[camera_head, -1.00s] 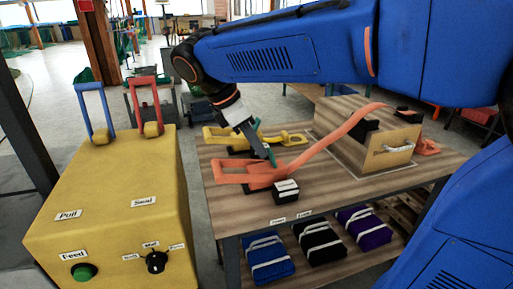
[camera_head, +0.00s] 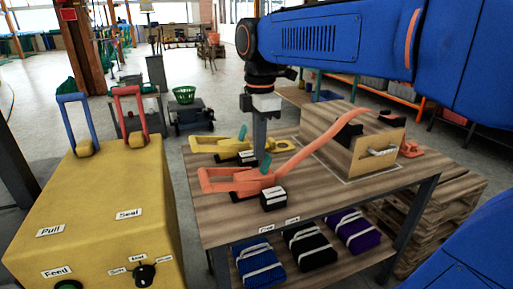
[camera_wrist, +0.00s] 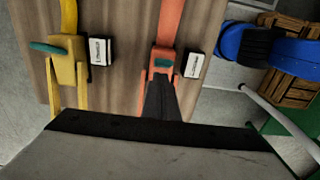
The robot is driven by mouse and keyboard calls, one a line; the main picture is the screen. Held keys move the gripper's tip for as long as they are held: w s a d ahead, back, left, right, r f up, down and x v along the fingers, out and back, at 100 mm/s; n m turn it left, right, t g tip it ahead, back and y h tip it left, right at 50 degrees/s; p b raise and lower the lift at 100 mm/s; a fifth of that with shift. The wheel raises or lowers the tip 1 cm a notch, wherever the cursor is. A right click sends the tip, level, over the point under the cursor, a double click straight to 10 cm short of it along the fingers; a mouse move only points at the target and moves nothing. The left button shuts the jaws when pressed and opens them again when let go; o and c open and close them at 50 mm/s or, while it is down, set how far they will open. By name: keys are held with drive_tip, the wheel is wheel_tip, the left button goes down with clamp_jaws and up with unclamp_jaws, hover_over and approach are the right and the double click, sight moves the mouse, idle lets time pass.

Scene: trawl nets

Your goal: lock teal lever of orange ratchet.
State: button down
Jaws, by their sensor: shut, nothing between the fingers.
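The orange ratchet (camera_head: 245,182) lies on the wooden table, with its strap running up to the right over a wooden box. Its small teal lever (camera_head: 265,163) stands up from the body; it also shows in the wrist view (camera_wrist: 163,63). My gripper (camera_head: 260,150) points down, shut and empty, just above and behind the teal lever in the head view. In the wrist view its dark fingers (camera_wrist: 161,84) end right beside the lever and cover part of the ratchet's frame. I cannot tell whether they touch.
A yellow ratchet (camera_head: 222,146) with its own teal lever (camera_wrist: 47,48) lies behind the orange one. Small black labelled blocks (camera_head: 273,198) stand beside each ratchet. The wooden box (camera_head: 340,135) fills the table's right side. A yellow control cabinet (camera_head: 105,215) stands left.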

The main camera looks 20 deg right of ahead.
drive_tip(key=shift+r, duration=0.15)
drive_tip(key=shift+r, duration=0.65)
drive_tip(key=shift+a+r, duration=0.15)
drive_tip(key=shift+a, duration=0.3)
wheel_tip(320, 180, up, 11)
drive_tip(key=a, duration=0.1)
drive_tip(key=shift+a, duration=0.2)
idle(0.5)
